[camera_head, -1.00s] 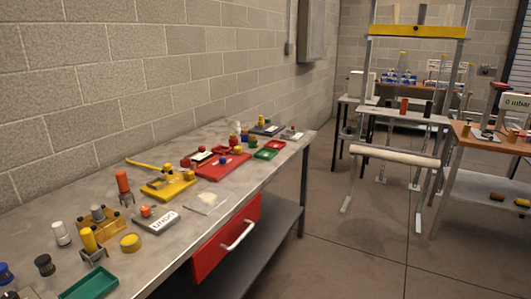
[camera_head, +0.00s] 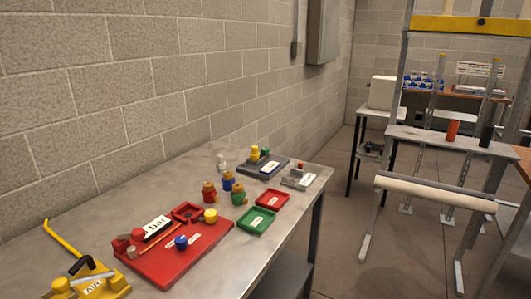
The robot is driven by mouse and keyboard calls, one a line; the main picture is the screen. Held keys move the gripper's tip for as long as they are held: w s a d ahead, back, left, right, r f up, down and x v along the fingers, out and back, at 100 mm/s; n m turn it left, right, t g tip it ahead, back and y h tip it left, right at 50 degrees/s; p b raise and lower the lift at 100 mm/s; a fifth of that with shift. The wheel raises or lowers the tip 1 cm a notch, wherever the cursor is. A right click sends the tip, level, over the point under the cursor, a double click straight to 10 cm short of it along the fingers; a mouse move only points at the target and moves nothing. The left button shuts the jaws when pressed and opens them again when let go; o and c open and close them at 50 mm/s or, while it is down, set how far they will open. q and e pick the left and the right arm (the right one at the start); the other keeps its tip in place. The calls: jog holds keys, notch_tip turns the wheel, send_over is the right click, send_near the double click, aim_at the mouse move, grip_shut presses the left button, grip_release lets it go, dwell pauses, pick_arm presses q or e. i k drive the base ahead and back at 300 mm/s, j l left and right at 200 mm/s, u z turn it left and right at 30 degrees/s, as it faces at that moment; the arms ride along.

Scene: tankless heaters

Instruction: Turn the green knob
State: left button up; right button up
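A small green knob-like piece (camera_head: 239,196) with a brownish top stands on the metal workbench (camera_head: 190,170), right of the middle of the bench. Similar pieces stand to its left, one blue (camera_head: 228,181) and one red (camera_head: 209,193). Another small green piece (camera_head: 265,151) sits beside a yellow one on a dark grey block (camera_head: 263,167) at the far end. I cannot tell which green piece is the knob. Neither of my grippers shows in the view.
A red panel (camera_head: 160,262) with blue and yellow knobs lies on the near bench, with a yellow device (camera_head: 95,285) at lower left. Red (camera_head: 272,199) and green (camera_head: 255,221) trays lie near the bench edge. A metal frame (camera_head: 440,142) stands at right; floor lies between.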

aim_at(264, 150)
jog(key=i+l+u, duration=0.1)
jog(key=i+l, duration=0.3)
jog(key=i+l+u, duration=0.15)
jog(key=i+l, duration=0.2)
jog(key=l, duration=0.15)
jog(key=i+l+u, duration=0.1)
jog(key=i+l, duration=0.25)
jog(key=l, duration=0.15)
